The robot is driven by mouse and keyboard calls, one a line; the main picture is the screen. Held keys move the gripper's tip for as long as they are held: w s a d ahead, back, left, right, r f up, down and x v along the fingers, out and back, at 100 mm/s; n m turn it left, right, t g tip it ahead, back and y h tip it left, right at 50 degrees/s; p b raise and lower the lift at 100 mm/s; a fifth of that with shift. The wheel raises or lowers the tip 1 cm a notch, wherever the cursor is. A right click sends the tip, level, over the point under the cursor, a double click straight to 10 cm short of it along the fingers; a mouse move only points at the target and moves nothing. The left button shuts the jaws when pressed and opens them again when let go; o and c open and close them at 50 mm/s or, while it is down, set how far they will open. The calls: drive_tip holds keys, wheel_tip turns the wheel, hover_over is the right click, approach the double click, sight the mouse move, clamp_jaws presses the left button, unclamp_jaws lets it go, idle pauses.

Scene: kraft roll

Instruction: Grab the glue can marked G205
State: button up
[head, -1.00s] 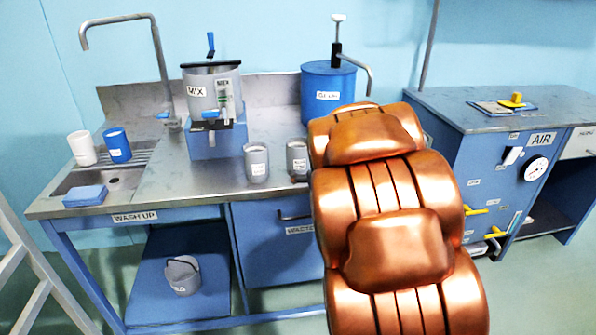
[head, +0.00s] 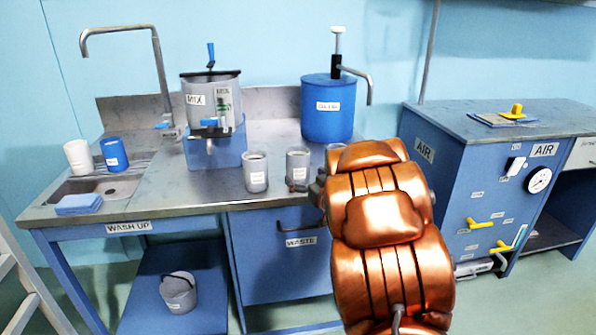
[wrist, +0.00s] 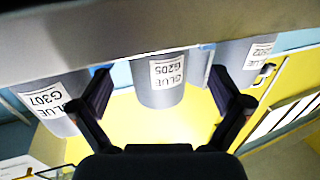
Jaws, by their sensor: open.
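The grey glue can marked G205 (wrist: 165,82) is in the middle of the wrist view, its label upside down. My gripper (wrist: 159,74) is open, with one dark finger on each side of that can in the picture. The can shows between the fingers, and I cannot tell how far it lies beyond them. In the head view, several grey cans stand at the counter's front; their labels are too small to read. The middle one (head: 298,166) seems to be G205. My copper-coloured arm covers most of the gripper there.
A can marked G307 (wrist: 50,103) and another glue can (wrist: 249,62) flank G205 closely in the wrist view. On the counter (head: 190,188) are a mixing pot (head: 208,100), a blue glue drum (head: 328,112), a blue cup (head: 114,154) and a white cup (head: 78,157).

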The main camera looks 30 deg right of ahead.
sight(298, 169)
drive_tip(key=w, duration=0.4)
drive_tip(key=shift+w+d+f, duration=0.25)
drive_tip(key=shift+w+d, duration=0.1)
drive_tip(key=shift+w, duration=0.05)
drive_tip(key=c, duration=1.3)
drive_tip(key=shift+o, duration=0.2)
drive_tip(key=shift+r, duration=0.15)
